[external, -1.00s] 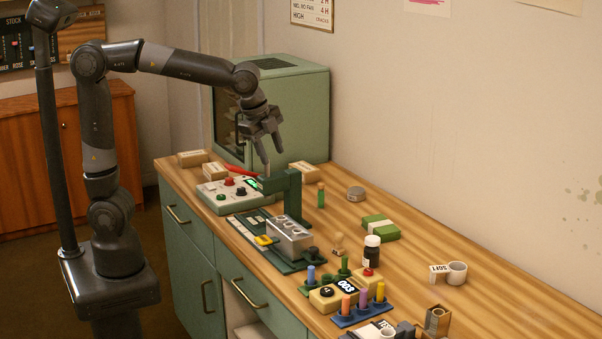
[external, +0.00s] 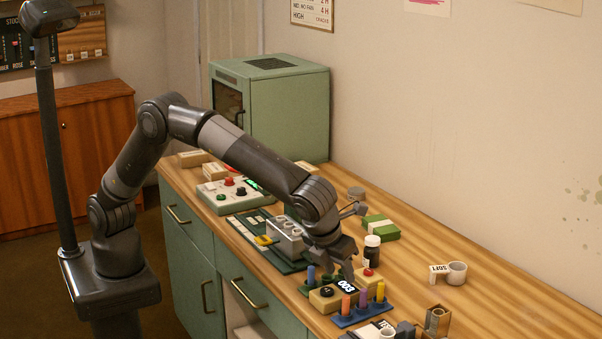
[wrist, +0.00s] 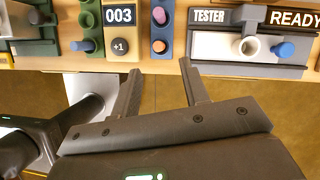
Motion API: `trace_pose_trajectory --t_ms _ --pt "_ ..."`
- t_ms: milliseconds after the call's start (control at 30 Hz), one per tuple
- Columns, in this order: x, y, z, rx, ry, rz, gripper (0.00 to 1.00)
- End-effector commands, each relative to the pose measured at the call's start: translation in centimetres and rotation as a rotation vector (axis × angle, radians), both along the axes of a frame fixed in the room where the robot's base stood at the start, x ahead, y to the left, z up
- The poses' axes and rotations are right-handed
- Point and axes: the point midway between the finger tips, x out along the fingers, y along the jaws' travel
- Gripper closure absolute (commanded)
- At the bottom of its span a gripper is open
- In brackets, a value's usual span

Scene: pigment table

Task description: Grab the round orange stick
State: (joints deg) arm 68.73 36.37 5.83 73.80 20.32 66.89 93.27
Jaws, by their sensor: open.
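The round orange stick (external: 346,306) stands upright at the left end of a blue rack (external: 362,315), beside a purple stick (external: 363,300) and a yellow stick (external: 380,292). In the wrist view the orange stick's round top (wrist: 159,46) shows just beyond the gap between my fingertips, with the purple top (wrist: 158,17) behind it. My gripper (external: 339,276) is open and empty, pointing down near the rack. It also shows in the wrist view (wrist: 159,66), with its fingers spread to either side of the orange stick's line.
A counter box marked 003 (external: 324,299) and a green rack (wrist: 88,22) with a blue peg stand close left of the blue rack. The tester (wrist: 231,58) with a cup is close right. The table's front edge is near.

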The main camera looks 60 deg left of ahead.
Motion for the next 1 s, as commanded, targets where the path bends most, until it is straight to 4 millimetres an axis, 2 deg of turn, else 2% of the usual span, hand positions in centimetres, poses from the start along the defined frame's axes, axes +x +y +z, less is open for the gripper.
trace_pose_trajectory --t_ms 200,467,700,833,1000 --pt "1.2 0.4 -3.3 0.005 0.001 -0.002 0.59" --pt "2.0 0.7 -5.4 0.003 0.001 -0.001 0.59" --pt "3.0 1.3 -8.7 0.004 0.001 0.001 0.59" --pt "3.4 1.3 -9.7 0.001 0.0 -0.001 0.59" --pt "3.5 1.4 -9.8 0.001 0.0 0.0 0.59"
